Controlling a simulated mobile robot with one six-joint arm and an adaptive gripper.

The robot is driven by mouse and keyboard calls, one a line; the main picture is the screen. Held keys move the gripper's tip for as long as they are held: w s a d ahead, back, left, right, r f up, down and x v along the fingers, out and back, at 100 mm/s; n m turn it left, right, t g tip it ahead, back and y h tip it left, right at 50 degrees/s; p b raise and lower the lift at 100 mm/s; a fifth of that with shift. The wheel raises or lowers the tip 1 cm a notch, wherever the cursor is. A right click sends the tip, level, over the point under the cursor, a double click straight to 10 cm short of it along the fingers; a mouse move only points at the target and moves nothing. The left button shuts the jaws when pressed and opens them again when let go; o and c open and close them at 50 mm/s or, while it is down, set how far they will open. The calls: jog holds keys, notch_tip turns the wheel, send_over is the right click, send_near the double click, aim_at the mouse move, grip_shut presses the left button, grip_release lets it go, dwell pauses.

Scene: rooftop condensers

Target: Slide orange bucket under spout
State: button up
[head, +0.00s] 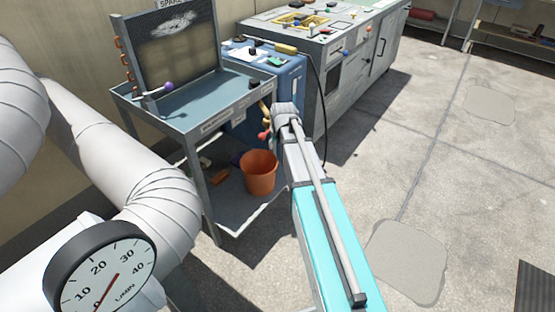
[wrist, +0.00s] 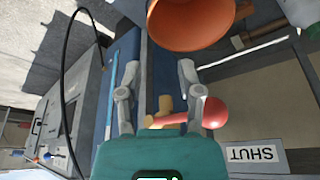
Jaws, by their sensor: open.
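The orange bucket (head: 259,172) stands upright on the lower shelf of the grey cart, below the brass spout (head: 266,112) and its red ball handle (head: 263,135). I cannot tell whether it is directly under the outlet. In the wrist view the bucket (wrist: 192,28) is at the top, beyond my fingertips and apart from them. My gripper (wrist: 156,82) is open, with nothing held. The brass spout (wrist: 165,108) and red ball (wrist: 215,112) show between and beside my fingers. In the head view my arm hides the gripper.
The grey cart (head: 195,112) has a leg at its front corner and small items on its lower shelf. A blue cabinet (head: 285,85) stands behind it. A pale pipe (head: 120,170) with a gauge (head: 100,275) is at left. Concrete floor is clear at right.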

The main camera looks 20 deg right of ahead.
jog(key=b, duration=0.4)
send_near(275, 161)
jog(key=s+r, duration=0.1)
jog(key=r, duration=0.1)
jog(key=shift+s+r+t, duration=0.3)
jog(key=shift+s, duration=0.1)
jog(key=shift+f, duration=0.15)
jog(key=b+x, duration=1.2)
jog(key=x, duration=0.1)
jog(key=shift+f, duration=0.2)
jog(key=shift+w, duration=0.1)
grip_shut()
